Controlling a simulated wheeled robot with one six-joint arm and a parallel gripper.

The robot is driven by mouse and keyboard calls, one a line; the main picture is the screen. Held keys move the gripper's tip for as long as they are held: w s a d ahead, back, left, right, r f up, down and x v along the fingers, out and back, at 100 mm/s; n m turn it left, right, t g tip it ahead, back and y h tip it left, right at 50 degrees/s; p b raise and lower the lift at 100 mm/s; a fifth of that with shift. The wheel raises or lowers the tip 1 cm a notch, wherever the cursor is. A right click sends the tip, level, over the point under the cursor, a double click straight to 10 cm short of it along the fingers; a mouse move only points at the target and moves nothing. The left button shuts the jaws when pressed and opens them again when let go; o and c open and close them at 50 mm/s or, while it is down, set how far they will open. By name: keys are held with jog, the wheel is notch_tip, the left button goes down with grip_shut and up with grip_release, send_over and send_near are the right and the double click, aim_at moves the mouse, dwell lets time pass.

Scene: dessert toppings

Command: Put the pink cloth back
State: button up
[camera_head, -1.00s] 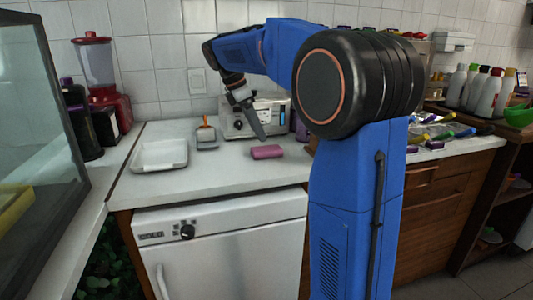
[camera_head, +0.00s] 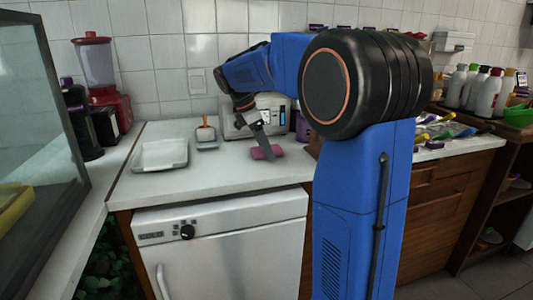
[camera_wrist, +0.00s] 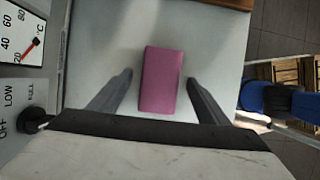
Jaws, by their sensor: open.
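The pink cloth (camera_head: 259,152) is a small folded block lying on the white counter, in front of the silver machine. It also shows in the wrist view (camera_wrist: 161,80), where it lies between my two fingers with a gap on each side. My gripper (camera_head: 270,157) is open, pointing down at the cloth, and one finger hides part of it in the head view. In the wrist view my gripper (camera_wrist: 160,82) holds nothing. I cannot tell how far the fingertips are above the counter.
A white tray (camera_head: 160,166) and a small grey holder with an orange-handled tool (camera_head: 206,136) stand left of the cloth. The silver machine (camera_head: 240,128) is close behind. The counter (camera_head: 220,172) is clear in front. Utensils (camera_head: 440,130) lie at the right.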

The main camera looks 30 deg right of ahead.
jog(key=shift+f, duration=0.15)
jog(key=c, duration=1.2)
jog(key=shift+c, duration=0.2)
